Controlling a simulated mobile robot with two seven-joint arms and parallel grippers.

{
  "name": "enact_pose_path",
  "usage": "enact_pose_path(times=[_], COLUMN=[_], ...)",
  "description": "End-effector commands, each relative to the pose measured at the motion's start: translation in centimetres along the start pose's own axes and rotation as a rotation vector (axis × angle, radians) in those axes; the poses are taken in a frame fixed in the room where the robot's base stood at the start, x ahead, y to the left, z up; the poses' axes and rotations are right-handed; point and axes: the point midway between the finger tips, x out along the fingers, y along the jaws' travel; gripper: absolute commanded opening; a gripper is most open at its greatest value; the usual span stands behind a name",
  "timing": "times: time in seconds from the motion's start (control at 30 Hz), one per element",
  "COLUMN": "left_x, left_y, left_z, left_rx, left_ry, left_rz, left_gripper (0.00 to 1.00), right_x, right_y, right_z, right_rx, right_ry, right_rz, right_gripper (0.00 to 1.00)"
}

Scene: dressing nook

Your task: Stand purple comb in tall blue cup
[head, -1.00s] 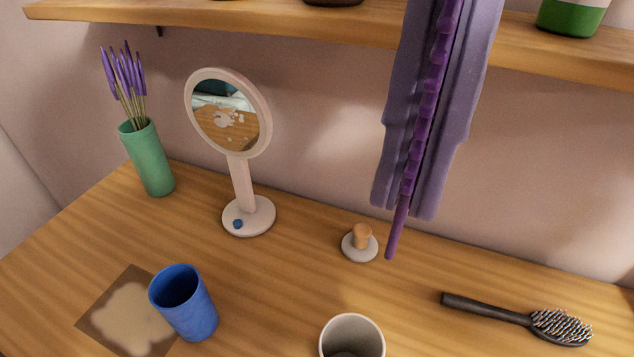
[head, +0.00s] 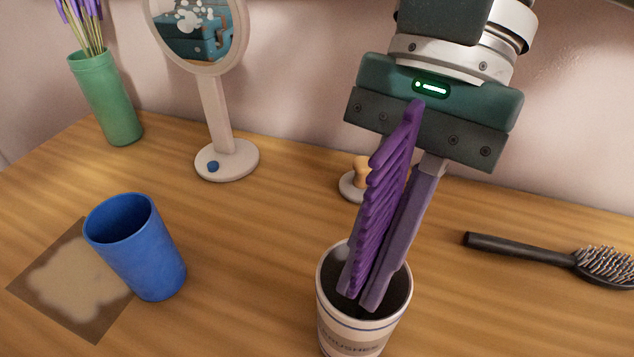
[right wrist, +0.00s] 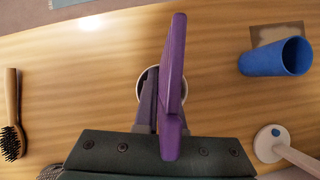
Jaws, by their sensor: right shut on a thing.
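The purple comb (head: 388,190) is in my right gripper (head: 362,288), its teeth facing left in the head view. It slants from in front of the dark palm down toward the mouth of a white cup. In the right wrist view the comb (right wrist: 174,70) extends past the fingers. Whether its lower end or the fingertips are inside the white cup or only above it, I cannot tell. The tall blue cup (head: 135,250) stands upright and apart at the left; its visible interior looks empty. It also shows in the right wrist view (right wrist: 276,57). My left gripper is out of view.
The white cup (head: 362,330) with blue bands stands under my right gripper. A round mirror (head: 215,115) and green vase (head: 105,100) stand behind the blue cup. A small wooden-knobbed object (head: 352,183) and black hairbrush (head: 520,250) lie toward the back and right. A stained mat (head: 75,290) lies beside the blue cup.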

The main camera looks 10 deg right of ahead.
Motion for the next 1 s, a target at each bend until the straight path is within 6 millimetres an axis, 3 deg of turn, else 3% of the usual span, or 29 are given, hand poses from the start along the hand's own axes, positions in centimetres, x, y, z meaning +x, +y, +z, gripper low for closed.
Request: enact_pose_path(times=[0.03, 0.27, 0.5, 0.7, 0.83, 1.0], left_x=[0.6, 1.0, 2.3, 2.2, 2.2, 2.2], left_y=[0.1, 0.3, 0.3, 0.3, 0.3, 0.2], left_z=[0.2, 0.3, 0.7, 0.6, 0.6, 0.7], left_rx=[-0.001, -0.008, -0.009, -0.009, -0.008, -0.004], left_ry=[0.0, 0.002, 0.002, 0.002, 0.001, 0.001], left_rz=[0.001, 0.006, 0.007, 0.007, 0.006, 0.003], left_gripper=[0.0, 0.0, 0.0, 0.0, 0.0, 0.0], right_x=[1.1, 2.6, 5.8, 5.9, 5.9, 5.8], right_y=[0.0, 0.0, 0.1, 0.1, 0.1, 0.1], right_z=[-0.6, -1.5, -3.3, -3.3, -3.3, -3.2], right_rx=[0.001, 0.001, 0.003, 0.0, 0.0, 0.0], right_ry=[0.0, 0.001, 0.002, 0.003, 0.002, 0.002], right_rz=[0.002, 0.002, 0.003, 0.003, 0.003, 0.002], right_gripper=[0.0, 0.0, 0.0, 0.0, 0.19, 0.19])
